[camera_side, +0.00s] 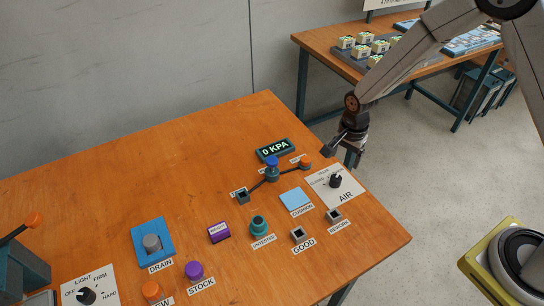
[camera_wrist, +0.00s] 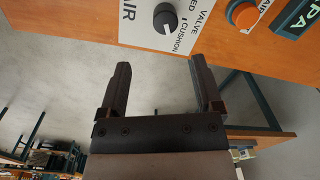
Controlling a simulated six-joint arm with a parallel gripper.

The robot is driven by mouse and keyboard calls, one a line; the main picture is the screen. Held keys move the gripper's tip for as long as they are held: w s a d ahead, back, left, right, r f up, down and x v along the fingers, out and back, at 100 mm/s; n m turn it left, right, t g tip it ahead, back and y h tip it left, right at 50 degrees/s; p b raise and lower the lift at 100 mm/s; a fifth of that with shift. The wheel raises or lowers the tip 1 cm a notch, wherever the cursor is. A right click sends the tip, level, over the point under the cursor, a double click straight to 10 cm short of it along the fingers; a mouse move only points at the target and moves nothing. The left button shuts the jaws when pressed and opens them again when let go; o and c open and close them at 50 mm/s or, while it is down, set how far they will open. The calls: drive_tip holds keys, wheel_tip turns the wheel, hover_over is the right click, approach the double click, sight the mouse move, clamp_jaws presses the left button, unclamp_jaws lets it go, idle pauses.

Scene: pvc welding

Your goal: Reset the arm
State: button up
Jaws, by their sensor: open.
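My gripper (camera_side: 340,146) hangs above the far right edge of the orange-brown table (camera_side: 110,185) in the side view, clear of the things on it. In the wrist view my gripper (camera_wrist: 162,78) shows two dark fingers spread apart with nothing between them. Beyond the fingertips is the white AIR panel (camera_wrist: 135,22) with a black knob (camera_wrist: 165,18). The AIR panel (camera_side: 349,196) and its knob (camera_side: 336,181) also show in the side view, close to the gripper.
A pressure display (camera_side: 275,150) reads 0 KPA behind a blue-topped fitting (camera_side: 271,162). A blue cushion pad (camera_side: 296,200), teal piece (camera_side: 259,226), purple weight (camera_side: 219,232) and drain tray (camera_side: 165,230) stand on the table. A second table (camera_side: 320,58) is behind.

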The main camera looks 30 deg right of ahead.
drive_tip(key=s+d+r+n+t, duration=0.2)
drive_tip(key=s+r+n, duration=1)
drive_tip(key=s+n, duration=0.1)
drive_tip(key=shift+s+n, duration=0.4)
drive_tip(key=shift+s, duration=0.35)
